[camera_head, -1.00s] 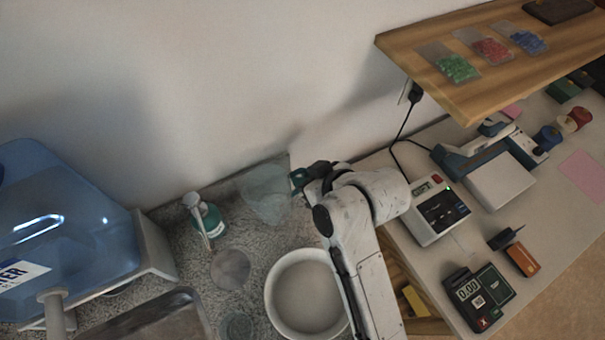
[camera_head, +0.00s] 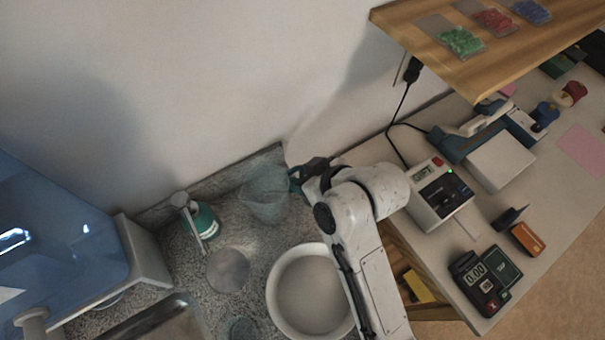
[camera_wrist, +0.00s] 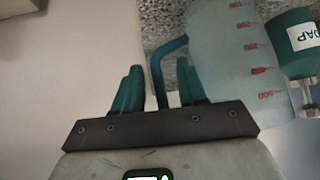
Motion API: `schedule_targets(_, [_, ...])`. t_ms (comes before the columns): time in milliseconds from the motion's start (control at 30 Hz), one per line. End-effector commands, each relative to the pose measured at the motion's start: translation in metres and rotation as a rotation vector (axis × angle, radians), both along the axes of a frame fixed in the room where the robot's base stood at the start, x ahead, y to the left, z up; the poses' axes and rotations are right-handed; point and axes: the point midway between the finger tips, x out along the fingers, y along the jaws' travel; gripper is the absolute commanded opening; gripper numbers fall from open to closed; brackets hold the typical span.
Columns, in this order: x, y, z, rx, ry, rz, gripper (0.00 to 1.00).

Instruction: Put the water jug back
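The water jug (camera_head: 264,197) is a translucent pale pitcher with a teal handle. It stands on the speckled counter (camera_head: 178,262) near the back wall, just left of my gripper (camera_head: 300,178) in the head view. In the wrist view the jug (camera_wrist: 235,65) shows red volume marks, and its teal handle (camera_wrist: 157,78) lies between the two green fingers of my gripper (camera_wrist: 160,88). Small gaps show between the handle and both fingers, so the gripper looks open around it. The jug's base is out of the wrist view.
A soap bottle (camera_head: 206,220) stands left of the jug. A white bowl (camera_head: 272,290) sits in front of it, beside my arm. A large blue water bottle (camera_head: 60,235) is at the left. A desk with devices (camera_head: 440,195) and a wooden shelf (camera_head: 465,75) lie right.

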Motion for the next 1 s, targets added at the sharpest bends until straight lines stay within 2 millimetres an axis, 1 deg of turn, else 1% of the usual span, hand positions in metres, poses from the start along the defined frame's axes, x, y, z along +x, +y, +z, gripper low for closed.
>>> schedule_targets(233, [0.0,0.0,0.001,0.001,-0.001,0.0,0.41])
schedule_targets(367, [-0.004,-0.005,0.007,0.001,-0.001,-0.002,0.41])
schedule_targets(467, [-0.011,-0.014,0.018,0.002,-0.002,-0.002,0.41])
schedule_targets(700, [-0.034,-0.041,0.053,0.002,-0.003,-0.002,0.41])
schedule_targets(800, [-0.042,-0.051,0.065,0.001,-0.003,-0.002,0.41])
schedule_targets(1000, [-0.052,-0.063,0.081,0.002,-0.001,-0.001,0.41])
